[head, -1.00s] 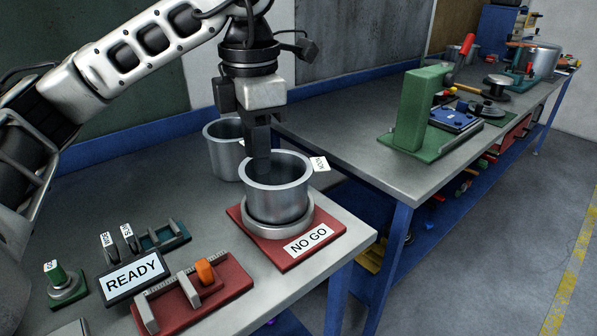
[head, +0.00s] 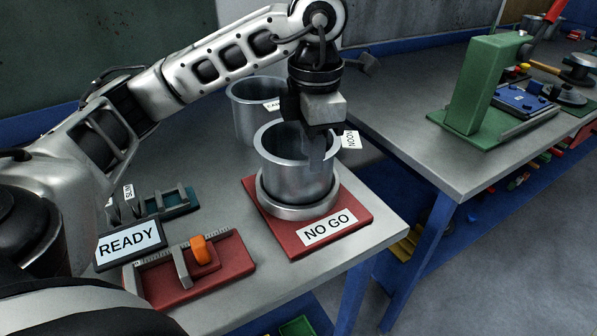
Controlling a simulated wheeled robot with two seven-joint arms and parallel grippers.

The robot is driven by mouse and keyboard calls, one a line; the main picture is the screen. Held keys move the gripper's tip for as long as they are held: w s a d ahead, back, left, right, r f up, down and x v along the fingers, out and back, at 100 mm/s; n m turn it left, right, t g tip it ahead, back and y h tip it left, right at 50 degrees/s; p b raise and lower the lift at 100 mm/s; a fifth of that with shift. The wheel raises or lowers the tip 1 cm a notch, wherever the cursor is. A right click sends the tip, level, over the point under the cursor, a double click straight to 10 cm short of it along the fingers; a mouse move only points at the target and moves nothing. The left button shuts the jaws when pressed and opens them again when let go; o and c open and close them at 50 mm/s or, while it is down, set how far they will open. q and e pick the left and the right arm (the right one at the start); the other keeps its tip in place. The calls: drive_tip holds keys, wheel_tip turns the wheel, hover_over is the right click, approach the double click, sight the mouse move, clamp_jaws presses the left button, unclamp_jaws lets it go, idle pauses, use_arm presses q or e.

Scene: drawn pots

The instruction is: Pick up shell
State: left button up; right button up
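A grey metal shell (head: 292,180), an open cylinder like a pot, stands upright on the red NO GO plate (head: 361,209). A wider grey ring (head: 298,211) surrounds its foot. My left gripper (head: 317,152) points down at the shell's opening from above. Its fingers reach down at the right part of the opening, and at least one seems to be inside the rim. I cannot tell whether they touch the wall or how far apart they are. A second grey cylinder (head: 243,122) with a small label stands behind, partly hidden. My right gripper is not in view.
A READY sign (head: 128,246) and a red gauge with an orange slider (head: 236,262) stand at the front left. A small white tag (head: 350,139) shows right of the shell. A green press (head: 482,85) stands on the right bench (head: 407,128), beyond a gap.

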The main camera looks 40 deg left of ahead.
sight(307, 170)
use_arm(q)
drive_tip(key=f, duration=0.2)
drive_tip(key=a+f, duration=0.1)
drive_tip(key=f, duration=0.1)
drive_tip(key=shift+f+p, duration=0.1)
drive_tip(key=shift+p, duration=0.3)
drive_tip(key=shift+w+d+f, duration=0.1)
drive_tip(key=shift+f, duration=0.4)
clamp_jaws()
